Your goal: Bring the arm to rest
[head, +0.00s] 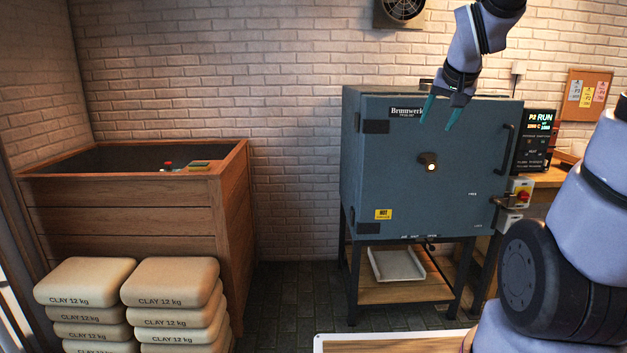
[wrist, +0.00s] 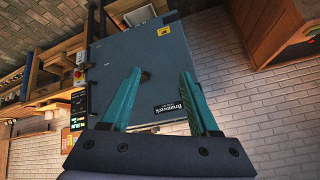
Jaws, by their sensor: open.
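My gripper (head: 441,112) hangs in front of the upper part of the blue-grey kiln (head: 380,185) in the head view, its teal fingers pointing down. The fingers are spread apart with nothing between them. The wrist view shows the same open gripper (wrist: 158,92) with the kiln (wrist: 115,65) beyond it, turned in the picture. The kiln door is shut, with a glowing peephole (head: 431,167) near its middle. I cannot tell how far the fingertips are from the door. My arm bends down from the top of the head view.
A control box (head: 535,145) showing "RUN" and a red-yellow switch (head: 522,194) sit right of the kiln. A white tray (head: 397,265) lies on the shelf below. A wooden bin (head: 130,225) and stacked clay bags (head: 172,283) stand left. Floor between bin and kiln is clear.

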